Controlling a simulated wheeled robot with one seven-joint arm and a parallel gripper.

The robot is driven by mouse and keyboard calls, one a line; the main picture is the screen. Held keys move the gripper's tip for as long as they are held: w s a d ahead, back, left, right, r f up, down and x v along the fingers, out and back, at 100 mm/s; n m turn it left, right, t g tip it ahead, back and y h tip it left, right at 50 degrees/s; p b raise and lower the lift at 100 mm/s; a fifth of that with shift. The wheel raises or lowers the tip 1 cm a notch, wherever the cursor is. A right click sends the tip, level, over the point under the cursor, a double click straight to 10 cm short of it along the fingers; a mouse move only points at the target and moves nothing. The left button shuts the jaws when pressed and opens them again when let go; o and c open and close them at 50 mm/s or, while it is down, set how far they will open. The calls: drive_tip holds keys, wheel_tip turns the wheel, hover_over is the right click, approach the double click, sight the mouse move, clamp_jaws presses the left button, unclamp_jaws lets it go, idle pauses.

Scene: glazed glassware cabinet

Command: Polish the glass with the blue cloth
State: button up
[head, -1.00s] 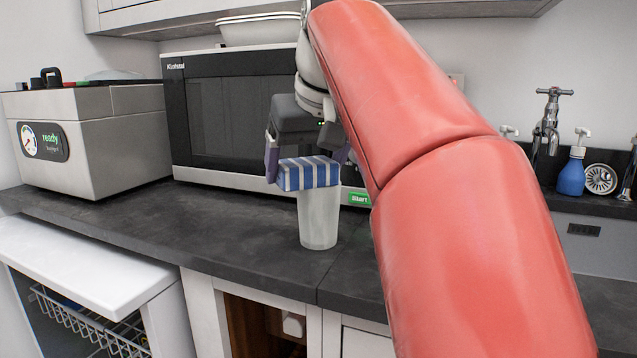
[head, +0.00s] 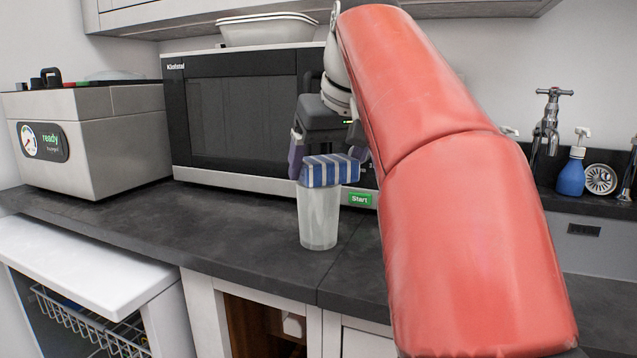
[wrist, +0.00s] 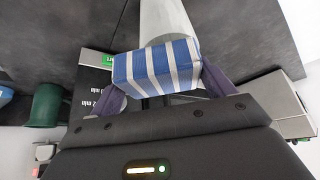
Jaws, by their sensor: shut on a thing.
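A frosted, clear glass (head: 318,222) stands upright on the dark worktop in front of the microwave. It also shows in the wrist view (wrist: 165,20), beyond the cloth. The blue cloth (head: 329,171), blue with white stripes, is a folded block between my gripper's fingers, and it fills the middle of the wrist view (wrist: 158,68). My gripper (head: 328,165) is shut on the cloth and holds it at the glass's rim. The cloth hides part of the rim, and I cannot tell whether they touch.
The microwave (head: 240,110) with a green Start label stands right behind the glass. A grey box-shaped appliance (head: 120,140) stands at the left. A tap (head: 547,125) and a blue bottle (head: 571,175) are at the right. The worktop (head: 220,230) left of the glass is clear.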

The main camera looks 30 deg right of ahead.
sight(306, 162)
drive_tip(key=shift+d, duration=0.3)
drive_tip(key=shift+a, duration=2.15)
drive_tip(key=shift+d, duration=0.95)
drive_tip(key=shift+d+f, duration=0.1)
drive_tip(key=shift+d, duration=1.1)
drive_tip(key=shift+a, duration=2.15)
drive_tip(key=shift+r, duration=0.2)
